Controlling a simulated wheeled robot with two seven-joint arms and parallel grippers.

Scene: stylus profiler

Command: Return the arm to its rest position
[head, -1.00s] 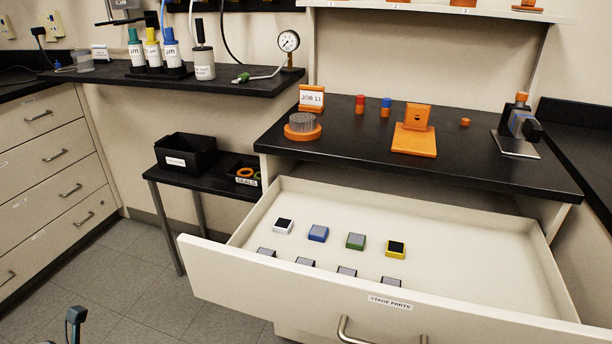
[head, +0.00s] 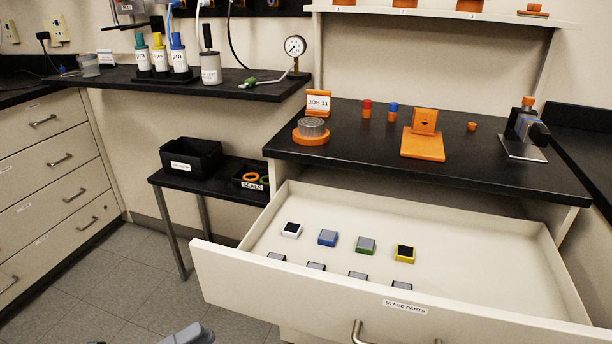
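My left gripper (head: 190,335) shows only as a grey shape at the bottom edge, low over the floor in front of the open drawer. Its fingertips are mostly cut off, so I cannot tell whether it is open or shut. It appears apart from the drawer and bench. My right gripper is not in view.
The STAGE PARTS drawer (head: 480,240) stands pulled out, with several small coloured blocks in it. The black bench (head: 350,150) above holds an orange stand (head: 422,145) and a JOB 11 sign (head: 318,103). A low side table (head: 212,187) stands left; floor at left is clear.

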